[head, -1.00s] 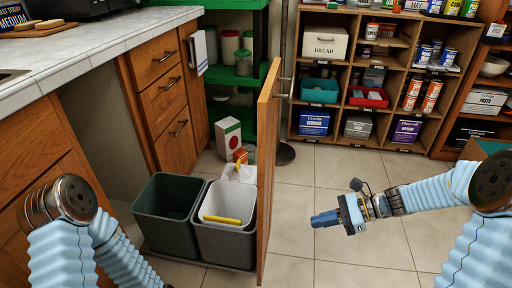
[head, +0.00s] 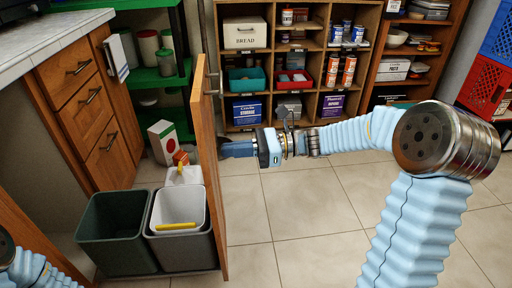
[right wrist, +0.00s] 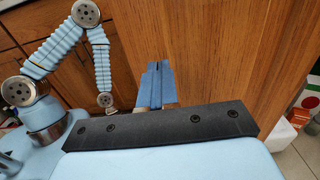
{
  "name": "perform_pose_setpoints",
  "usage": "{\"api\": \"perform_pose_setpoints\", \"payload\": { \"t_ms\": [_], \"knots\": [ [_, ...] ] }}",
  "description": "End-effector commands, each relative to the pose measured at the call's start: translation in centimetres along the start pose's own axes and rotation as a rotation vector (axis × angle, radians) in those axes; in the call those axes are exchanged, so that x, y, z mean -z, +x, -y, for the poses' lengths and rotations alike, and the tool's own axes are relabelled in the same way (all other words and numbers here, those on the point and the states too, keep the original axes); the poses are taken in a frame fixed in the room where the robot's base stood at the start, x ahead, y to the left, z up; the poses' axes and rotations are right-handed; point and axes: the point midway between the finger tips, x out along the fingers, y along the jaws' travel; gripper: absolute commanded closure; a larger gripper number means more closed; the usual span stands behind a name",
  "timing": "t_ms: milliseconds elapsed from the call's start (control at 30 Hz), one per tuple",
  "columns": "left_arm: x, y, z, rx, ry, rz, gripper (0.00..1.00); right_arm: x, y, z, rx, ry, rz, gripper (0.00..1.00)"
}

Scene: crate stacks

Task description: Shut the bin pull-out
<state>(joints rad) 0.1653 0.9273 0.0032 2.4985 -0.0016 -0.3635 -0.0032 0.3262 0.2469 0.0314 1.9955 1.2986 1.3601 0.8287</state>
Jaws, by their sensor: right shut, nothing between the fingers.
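The bin pull-out stands extended, with its upright wooden front panel (head: 207,165) seen nearly edge-on in the head view. A bar handle (head: 212,82) is on its outer, right side near the top. Behind the panel are a dark green bin (head: 112,235) and a grey bin (head: 190,250) with a white liner. My right gripper (head: 224,150) is shut and empty at the panel's outer face, fingers pointing at it. In the right wrist view, its closed blue fingers (right wrist: 155,78) lie against the wood in the picture; I cannot tell whether they touch. My left gripper is not visible.
A wooden drawer cabinet (head: 95,120) with a tiled counter stands at left. A shelf unit (head: 262,107) lines the back. The tiled floor right of the panel is clear.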

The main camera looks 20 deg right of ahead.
Motion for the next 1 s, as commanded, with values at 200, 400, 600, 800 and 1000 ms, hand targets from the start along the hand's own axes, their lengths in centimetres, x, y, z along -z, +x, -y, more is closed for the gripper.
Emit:
{"api": "perform_pose_setpoints", "payload": {
  "t_ms": [200, 400, 600, 800, 1000],
  "knots": [
    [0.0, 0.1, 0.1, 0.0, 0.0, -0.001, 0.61, 0.0, 2.2, 0.0, 0.0, 0.0, 0.0, 1.0],
    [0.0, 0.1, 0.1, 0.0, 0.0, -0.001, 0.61, 0.0, 2.5, 0.0, 0.001, 0.0, 0.0, 1.0],
    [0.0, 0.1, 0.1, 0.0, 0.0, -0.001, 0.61, 0.0, 2.5, 0.0, 0.001, 0.0, -0.001, 1.0],
    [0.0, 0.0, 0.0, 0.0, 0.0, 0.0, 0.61, 0.0, 3.0, 0.0, 0.0, 0.0, -0.001, 1.0],
    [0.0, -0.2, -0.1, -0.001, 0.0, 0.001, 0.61, 0.0, 5.2, 0.0, -0.002, 0.001, -0.001, 1.0]
  ]
}}
